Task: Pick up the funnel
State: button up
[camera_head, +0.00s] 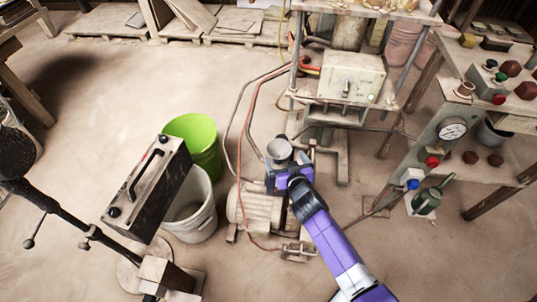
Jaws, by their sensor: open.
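A small grey funnel-like cup (279,149), its wide mouth facing up, shows right at the front end of my gripper (281,167). It stands above the beige motor, in front of the press. My gripper is open, with its fingers close around or just below the cup. I cannot tell whether they touch it. The lower part of the cup is hidden by the gripper. My purple arm reaches in from the lower right.
A beige motor (257,206) lies just under my gripper. A green bucket (207,136) and a white bucket (207,222) stand left. The press's control box (349,78) is behind. Hoses hang close by.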

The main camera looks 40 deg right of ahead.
aim_at(277, 145)
jog(key=b+x, duration=0.1)
jog(key=x, duration=0.6)
jog(key=shift+w+f, duration=0.15)
jog(key=shift+w, duration=0.1)
jog(key=c, duration=1.4)
jog(key=shift+c, duration=0.2)
